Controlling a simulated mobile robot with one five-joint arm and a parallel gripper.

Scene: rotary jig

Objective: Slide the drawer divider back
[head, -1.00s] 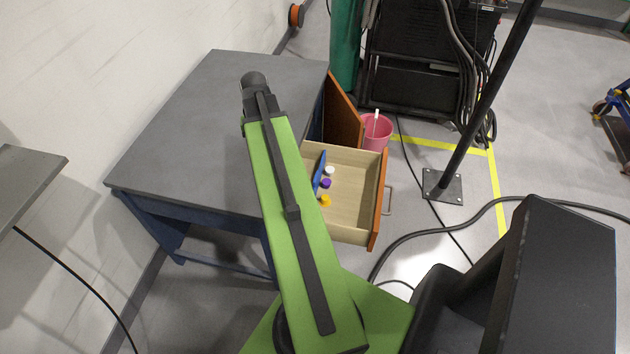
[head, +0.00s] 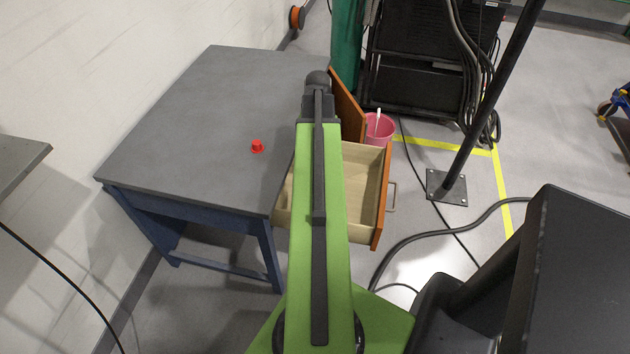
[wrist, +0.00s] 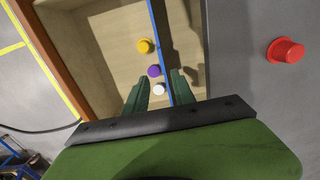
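The open wooden drawer (head: 362,202) sticks out of the grey-topped workbench. Its blue divider (wrist: 158,40) shows in the wrist view as a long thin strip close to the bench-side wall. In the head view my arm hides the divider. My gripper (wrist: 160,90) is open, its two green fingers apart over the drawer. In the wrist view the divider runs between the fingers, nearer the right one. I cannot tell how far above it they are. A yellow cap (wrist: 145,46), a purple cap (wrist: 154,71) and a white cap (wrist: 159,90) lie left of the divider.
A red knob-like piece (head: 257,146) stands on the workbench top (head: 200,120); it also shows in the wrist view (wrist: 286,51). An orange-brown door panel (head: 347,105) stands open beside the drawer. A pink bucket (head: 379,130) and a black post (head: 480,110) are beyond.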

